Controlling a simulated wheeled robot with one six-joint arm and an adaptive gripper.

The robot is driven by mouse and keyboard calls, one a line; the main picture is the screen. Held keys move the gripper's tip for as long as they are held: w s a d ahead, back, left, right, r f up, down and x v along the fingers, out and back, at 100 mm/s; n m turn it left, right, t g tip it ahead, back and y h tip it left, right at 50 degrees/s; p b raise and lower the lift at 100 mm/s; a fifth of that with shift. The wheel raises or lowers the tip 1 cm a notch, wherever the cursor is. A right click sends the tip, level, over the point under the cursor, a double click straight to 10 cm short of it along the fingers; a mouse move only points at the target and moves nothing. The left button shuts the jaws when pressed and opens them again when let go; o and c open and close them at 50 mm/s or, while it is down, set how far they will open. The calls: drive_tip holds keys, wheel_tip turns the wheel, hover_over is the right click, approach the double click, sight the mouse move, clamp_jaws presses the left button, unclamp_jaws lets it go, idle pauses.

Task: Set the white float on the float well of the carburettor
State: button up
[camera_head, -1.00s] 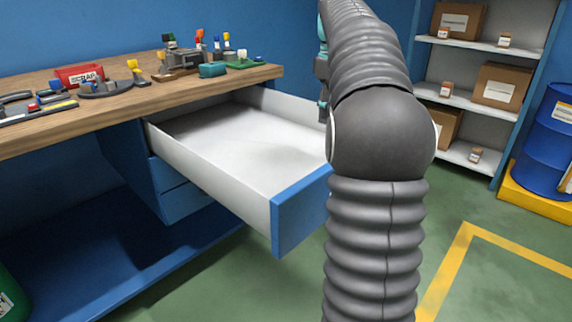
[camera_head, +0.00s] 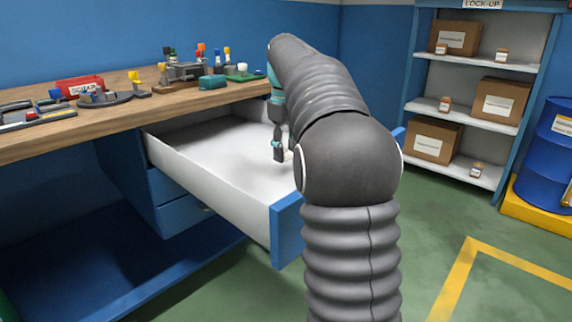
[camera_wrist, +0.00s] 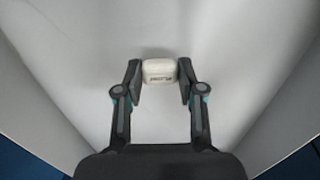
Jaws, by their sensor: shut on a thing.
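In the head view my gripper (camera_head: 280,152) points down inside the open drawer (camera_head: 205,185), and the float is mostly hidden there. Whether the float touches the drawer floor I cannot tell. A grey metal body on a brown base, which looks like the carburettor (camera_head: 186,72), stands on the workbench at the back. Its float well is too small to make out.
White drawer walls surround my gripper. A shelf unit with boxes (camera_head: 432,141) and a blue drum (camera_head: 550,150) stand at right.

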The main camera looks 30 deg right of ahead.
sight(286, 152)
drive_tip(key=shift+f+b, duration=0.5)
drive_tip(key=shift+f, duration=1.25)
drive_tip(key=shift+f, duration=0.2)
drive_tip(key=o, duration=0.8)
drive_tip(key=shift+o, duration=0.2)
drive_tip(key=shift+r, duration=0.1)
wheel_tip(286, 152, up, 12)
drive_tip(key=p, duration=0.4)
drive_tip(key=shift+r, duration=0.1)
drive_tip(key=shift+s, duration=0.1)
